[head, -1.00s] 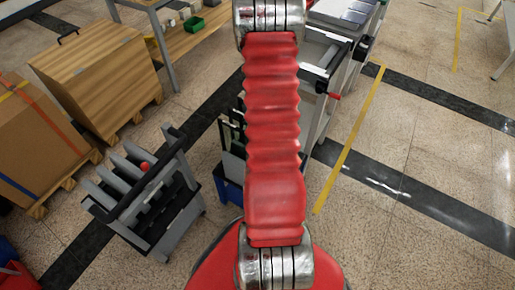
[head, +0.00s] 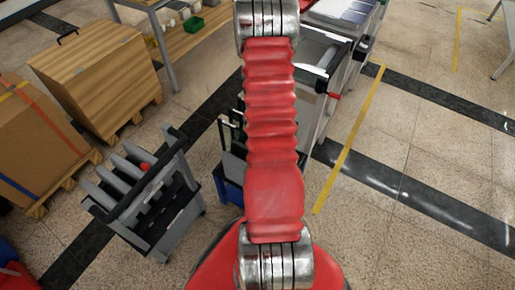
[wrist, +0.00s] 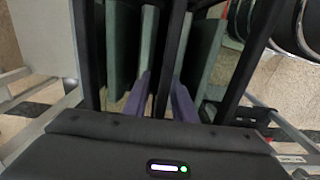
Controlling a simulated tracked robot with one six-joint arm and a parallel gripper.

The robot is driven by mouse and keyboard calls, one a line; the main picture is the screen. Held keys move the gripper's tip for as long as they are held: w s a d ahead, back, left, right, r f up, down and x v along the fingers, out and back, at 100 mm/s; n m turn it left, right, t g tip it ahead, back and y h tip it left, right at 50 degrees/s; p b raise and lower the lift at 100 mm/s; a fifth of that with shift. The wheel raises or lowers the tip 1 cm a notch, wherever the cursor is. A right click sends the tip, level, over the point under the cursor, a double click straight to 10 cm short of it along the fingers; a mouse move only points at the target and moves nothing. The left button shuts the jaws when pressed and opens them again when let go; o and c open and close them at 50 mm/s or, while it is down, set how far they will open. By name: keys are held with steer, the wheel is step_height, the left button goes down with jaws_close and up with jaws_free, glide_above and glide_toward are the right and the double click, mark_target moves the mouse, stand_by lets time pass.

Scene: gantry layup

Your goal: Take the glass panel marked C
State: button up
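My gripper (wrist: 160,95) shows at the bottom of the wrist view as a black body with two purplish fingers reaching in among upright slabs. The fingers are apart, with a thin dark strip between them. I cannot tell whether they touch it. Grey-green panels stand on edge, one left (wrist: 121,50) and one right (wrist: 203,58) of the fingers. No letter C is readable, so I cannot tell which panel carries it. In the head view my red arm hides the gripper and part of a dark rack (head: 229,135).
Black upright bars flank the panels, left (wrist: 87,50) and right (wrist: 246,62). In the head view, a grey slotted cart (head: 150,200) stands at left, near wooden crates (head: 100,75). A work cart (head: 320,60) stands at upper right. The floor at right is clear.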

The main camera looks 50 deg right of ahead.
steer(key=shift+c, duration=0.7)
jaws_close()
stand_by(0.7)
